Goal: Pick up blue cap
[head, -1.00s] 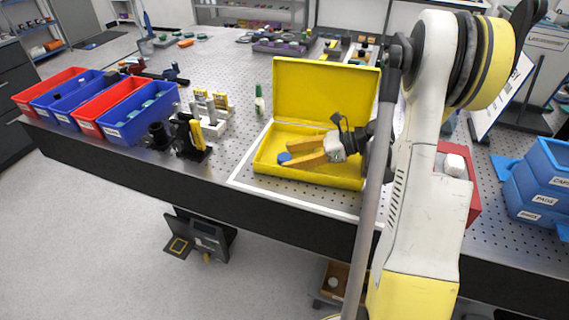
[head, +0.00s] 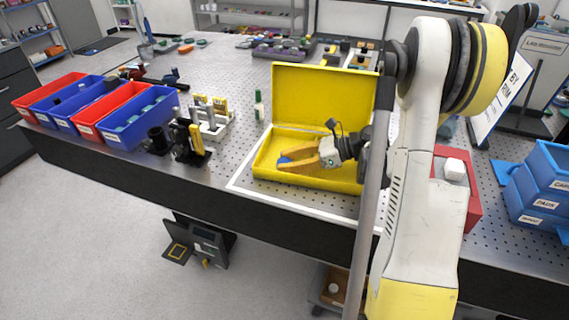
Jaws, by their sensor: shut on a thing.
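The blue cap (head: 284,160) is in the open yellow box (head: 330,181) on the perforated table. It is small and partly hidden by my gripper. My gripper (head: 286,161) reaches into the box from the right, with its two orange-yellow fingers on either side of the cap. The fingers are shut on the blue cap, low inside the box. I cannot tell whether the cap still touches the box floor.
The raised yellow lid (head: 322,95) stands behind my gripper. Red and blue bins (head: 150,112) line the left, with black optical mounts (head: 188,140) nearby.

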